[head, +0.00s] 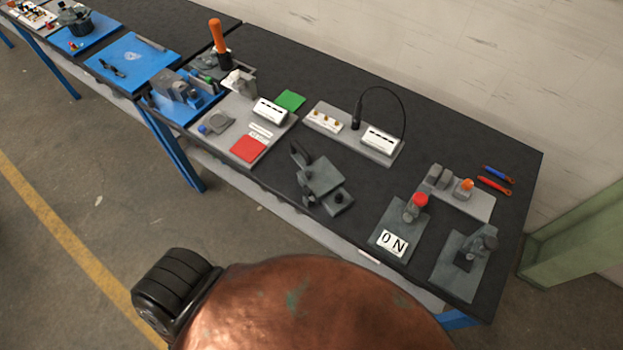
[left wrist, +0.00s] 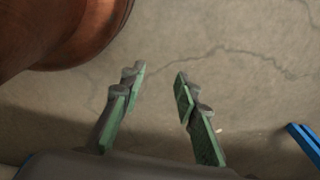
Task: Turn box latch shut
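I cannot tell for certain which part is the box latch. A dark grey fixture (head: 322,178) near the middle of the bench's front half has a black handle-like part sticking up at its back left and a small dark knob on its front block. A grey plate with a dark block and round part (head: 470,252) sits at the right front corner. My left gripper (left wrist: 160,80) shows in the left wrist view with its green-padded fingers apart and nothing between them. It is over bare floor, away from the bench. My right gripper is in neither view.
The black bench (head: 370,215) also holds an ON-marked plate (head: 392,243) with a red knob, a white-box panel with a cable (head: 382,140), a red square (head: 248,149) and blue trays (head: 135,62). A green post (head: 575,235) stands at right.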

